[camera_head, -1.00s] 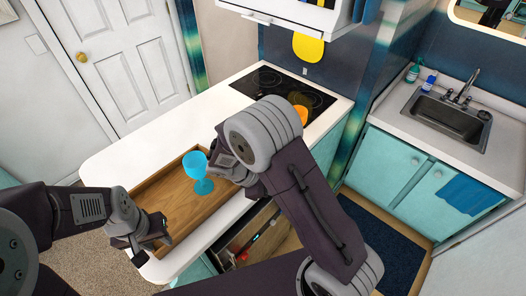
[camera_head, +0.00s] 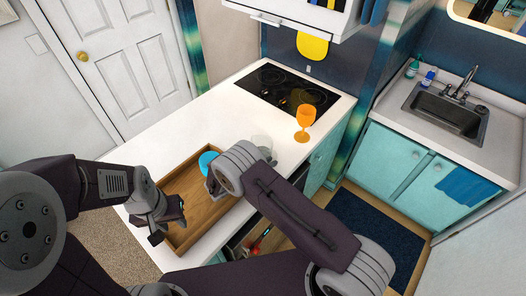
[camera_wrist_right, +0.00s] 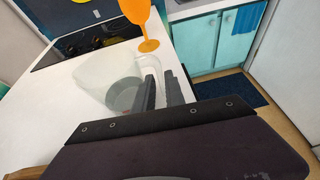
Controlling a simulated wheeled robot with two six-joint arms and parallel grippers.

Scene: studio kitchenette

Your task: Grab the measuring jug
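The measuring jug (camera_wrist_right: 125,92) is clear glass and stands on the white counter in the right wrist view. It also shows faintly in the head view (camera_head: 262,141), partly hidden behind my right wrist. My right gripper (camera_wrist_right: 160,90) is at the jug's near right side, its two dark fingers apart with a gap between them. A clear curved part, seemingly the handle, shows by the fingertips; I cannot tell whether they touch it. My left gripper (camera_head: 170,222) is open and empty over the near left edge of the wooden tray.
An orange goblet (camera_head: 305,118) stands behind the jug, near the black cooktop (camera_head: 288,90). A blue goblet (camera_head: 206,161) stands at the wooden tray (camera_head: 185,178), partly hidden by my right gripper. The counter (camera_head: 190,134) left of the jug is clear.

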